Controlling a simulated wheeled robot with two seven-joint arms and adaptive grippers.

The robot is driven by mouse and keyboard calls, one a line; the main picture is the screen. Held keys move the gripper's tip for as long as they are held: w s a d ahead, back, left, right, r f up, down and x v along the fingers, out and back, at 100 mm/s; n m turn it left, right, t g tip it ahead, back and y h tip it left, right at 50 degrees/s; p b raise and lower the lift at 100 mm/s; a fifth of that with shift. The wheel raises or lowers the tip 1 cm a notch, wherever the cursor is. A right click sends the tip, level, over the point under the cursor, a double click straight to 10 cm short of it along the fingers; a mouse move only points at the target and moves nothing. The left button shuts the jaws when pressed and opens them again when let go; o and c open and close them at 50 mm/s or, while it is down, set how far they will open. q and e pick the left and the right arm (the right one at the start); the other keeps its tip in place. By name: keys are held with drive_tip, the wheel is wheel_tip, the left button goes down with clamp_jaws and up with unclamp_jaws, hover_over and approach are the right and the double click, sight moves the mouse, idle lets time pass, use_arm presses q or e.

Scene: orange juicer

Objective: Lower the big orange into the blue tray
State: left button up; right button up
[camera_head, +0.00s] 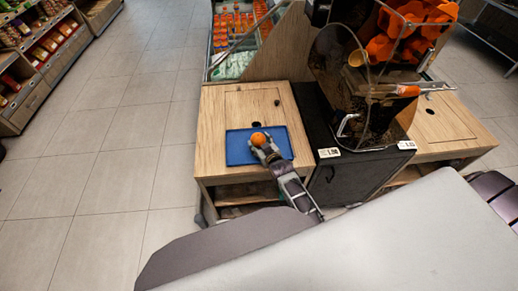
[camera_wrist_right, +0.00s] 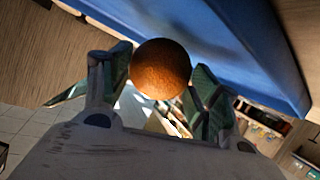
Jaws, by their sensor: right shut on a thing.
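The big orange (camera_head: 258,139) is at the blue tray (camera_head: 238,156) in the head view, over the tray's middle. In the right wrist view the orange (camera_wrist_right: 160,69) sits between the two fingers of my right gripper (camera_wrist_right: 160,80), which is shut on it. The blue tray (camera_wrist_right: 215,25) fills the upper part of that view, close to the orange. I cannot tell whether the orange touches the tray. The right gripper (camera_head: 261,144) reaches in from the front of the counter. My left gripper is not in view.
The tray lies on a wooden counter (camera_head: 212,105). A dark juicer (camera_head: 355,95) with a clear cover and several oranges stands to the right. A glass-sided display of bottles (camera_head: 232,25) is behind. Price tags (camera_head: 330,153) sit at the cabinet's front edge. Open floor lies to the left.

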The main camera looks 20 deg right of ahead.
drive_tip(key=shift+f, duration=0.25)
idle(0.3)
drive_tip(key=o, duration=1.2)
drive_tip(key=v, duration=1.2)
idle(0.6)
